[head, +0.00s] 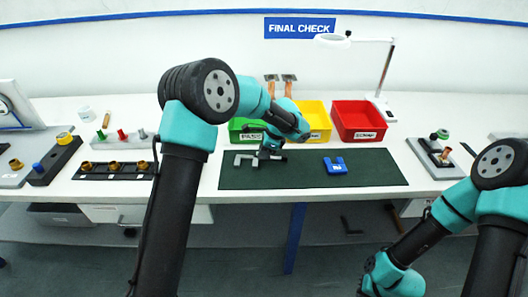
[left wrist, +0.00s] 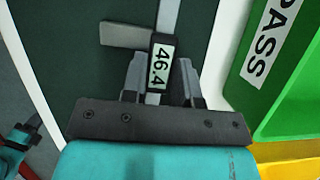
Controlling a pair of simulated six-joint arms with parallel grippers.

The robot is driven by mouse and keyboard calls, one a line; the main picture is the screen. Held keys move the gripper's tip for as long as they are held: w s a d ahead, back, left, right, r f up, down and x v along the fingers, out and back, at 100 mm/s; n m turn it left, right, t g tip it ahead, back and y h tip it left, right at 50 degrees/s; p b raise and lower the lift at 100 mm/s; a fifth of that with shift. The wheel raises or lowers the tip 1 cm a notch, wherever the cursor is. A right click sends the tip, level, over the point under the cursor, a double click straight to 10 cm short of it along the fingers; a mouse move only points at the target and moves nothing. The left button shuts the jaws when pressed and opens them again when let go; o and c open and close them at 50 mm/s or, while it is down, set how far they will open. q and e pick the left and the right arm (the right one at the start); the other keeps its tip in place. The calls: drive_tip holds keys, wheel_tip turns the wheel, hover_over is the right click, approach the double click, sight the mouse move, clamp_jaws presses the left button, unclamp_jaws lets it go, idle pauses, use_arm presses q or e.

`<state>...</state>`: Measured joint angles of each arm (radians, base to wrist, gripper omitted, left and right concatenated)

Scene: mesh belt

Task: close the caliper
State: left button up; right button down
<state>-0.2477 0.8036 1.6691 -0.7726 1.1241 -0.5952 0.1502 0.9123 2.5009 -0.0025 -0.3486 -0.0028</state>
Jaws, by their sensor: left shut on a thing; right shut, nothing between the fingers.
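The caliper lies on the dark green mat (head: 380,178). In the head view its grey jaws (head: 240,158) show left of my left gripper (head: 264,155), which hides part of it. In the left wrist view the caliper's black slider (left wrist: 161,65) has a display reading 46.4. The grey beam (left wrist: 169,14) runs up from it, and a grey jaw (left wrist: 124,35) sticks out to the left. My left gripper (left wrist: 162,82) is shut on the slider, one finger on each side. My right arm is low at the right of the head view; its gripper is not visible.
Green (head: 237,131), yellow (head: 318,115) and red (head: 358,120) bins stand behind the mat. A blue object (head: 335,165) lies on the mat to the right of the caliper. A black rack (head: 115,171) stands left. The mat's right part is clear.

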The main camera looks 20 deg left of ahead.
sight(247, 156)
use_arm(q)
clamp_jaws()
drive_tip(key=shift+s+a, duration=0.25)
drive_tip(key=shift+a, duration=1)
drive_tip(key=shift+s+a, duration=0.25)
drive_tip(key=shift+a, duration=1)
drive_tip(key=o, duration=0.9)
unclamp_jaws()
drive_tip(key=shift+r, duration=0.1)
drive_tip(key=v, duration=1.7)
drive_tip(key=shift+r, duration=0.15)
drive_tip(key=shift+d, duration=0.1)
